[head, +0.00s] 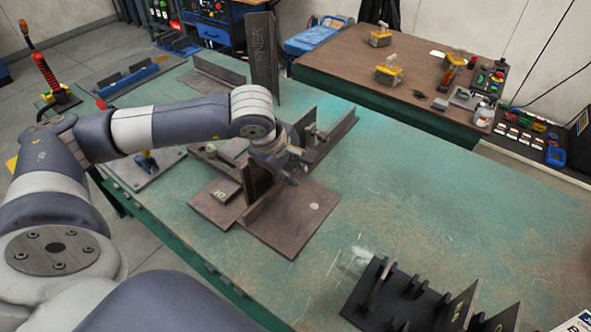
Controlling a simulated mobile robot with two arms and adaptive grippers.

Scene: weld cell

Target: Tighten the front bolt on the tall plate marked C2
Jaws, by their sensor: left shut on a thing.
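My left gripper (291,168) is over the middle of the green table, close against the upright plates of a brown steel assembly. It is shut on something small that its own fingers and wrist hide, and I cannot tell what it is. A dark upright plate (253,185) stands just left of and below the gripper on a brown base plate (290,232). A small block with a light marking (224,191) lies beside it. A tall dark plate (262,58) with faint lettering stands at the table's far edge. I cannot read C2 on any plate. My right gripper is out of view.
A black rack (395,300) with upright pegs stands at the front right. A longer angle piece (330,140) lies behind the gripper. A brown table (410,60) with yellow-based tools is at the back.

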